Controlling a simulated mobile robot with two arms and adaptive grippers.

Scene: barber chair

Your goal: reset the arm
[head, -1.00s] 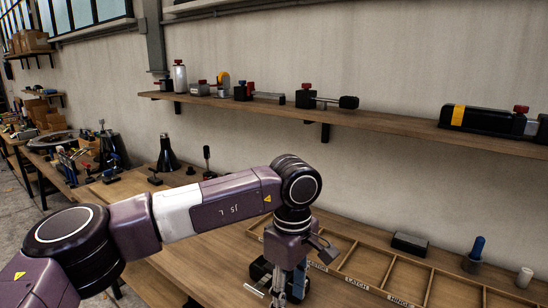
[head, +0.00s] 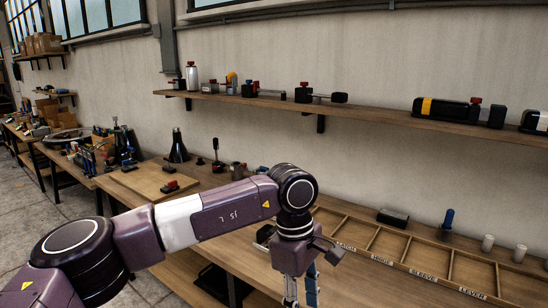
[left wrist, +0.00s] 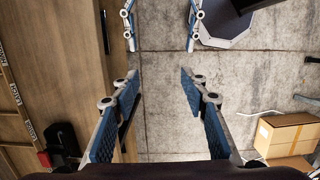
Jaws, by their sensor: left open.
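My left arm comes in from the left in the head view, bent at the elbow. My left gripper (head: 300,290) points down at the front edge of the bench (head: 215,262), its tips cut off by the picture's bottom. In the left wrist view, my left gripper (left wrist: 158,76) is open, its blue-padded fingers wide apart with nothing between them. Concrete floor shows between them. A second pair of fingers, seemingly my right gripper (left wrist: 161,35), shows at the top, spread apart and empty. My right gripper is not in the head view.
A divided wooden tray (head: 430,265) with labels lies on the bench. A black block (head: 393,217) and a blue-handled tool (head: 446,225) stand behind it. A wall shelf (head: 370,112) holds clamps and boxes.

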